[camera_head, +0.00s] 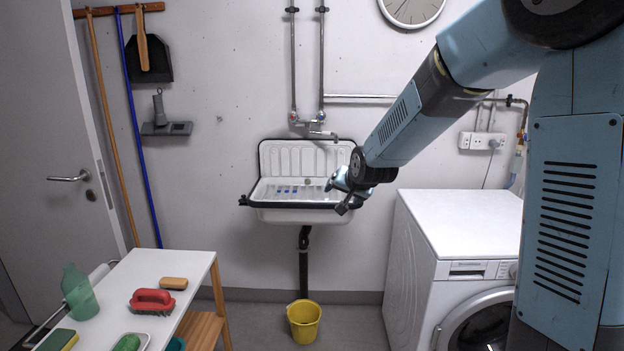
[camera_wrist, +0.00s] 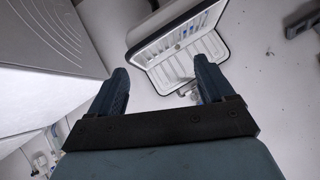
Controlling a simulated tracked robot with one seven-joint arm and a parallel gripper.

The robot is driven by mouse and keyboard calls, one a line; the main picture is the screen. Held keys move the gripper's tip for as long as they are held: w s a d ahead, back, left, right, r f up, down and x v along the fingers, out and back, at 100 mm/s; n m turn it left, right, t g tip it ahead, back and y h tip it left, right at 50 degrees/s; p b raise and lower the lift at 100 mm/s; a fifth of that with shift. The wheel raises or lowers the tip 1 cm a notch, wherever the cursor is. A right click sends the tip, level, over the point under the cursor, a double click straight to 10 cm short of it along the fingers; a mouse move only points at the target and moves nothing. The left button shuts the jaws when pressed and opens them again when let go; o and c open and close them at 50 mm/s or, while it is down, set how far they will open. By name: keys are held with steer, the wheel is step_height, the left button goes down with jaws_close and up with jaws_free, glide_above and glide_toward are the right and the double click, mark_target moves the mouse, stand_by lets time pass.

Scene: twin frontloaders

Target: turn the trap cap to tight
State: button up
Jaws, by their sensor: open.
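I cannot make out a trap cap in either view. A black drain pipe (camera_head: 304,262) with a bulge near its top runs down under the white sink (camera_head: 290,215); this may be the trap, but no cap shows on it. My gripper (camera_head: 337,196) is in front of the sink's right part, above the drain pipe and to its right. In the wrist view my gripper (camera_wrist: 160,70) has its two fingers wide apart with nothing between them. The sink also shows in the wrist view (camera_wrist: 147,22), beyond the fingers.
A white washing machine (camera_head: 460,222) stands at the right, beneath my arm. A yellow bucket (camera_head: 304,322) is on the floor under the pipe. A white side table (camera_head: 185,262) with a red brush (camera_head: 152,302) stands front left. Floor between table and machine is otherwise clear.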

steer(key=s+d+r+n+g+h, duration=0.1)
steer(key=s+d, duration=0.4)
steer(key=s, duration=0.7)
steer(key=s+d+r+n+g, duration=0.1)
steer(key=s+d+r, duration=0.3)
steer(key=s, duration=0.8)
steer(key=s+d+r+n+g+h, duration=0.1)
steer(key=s+d, duration=0.4)
steer(key=s, duration=0.7)
steer(key=shift+s+d+r+g+h, duration=0.2)
steer(key=shift+d+r+g+h, duration=0.15)
steer(key=shift+r+g, duration=0.35)
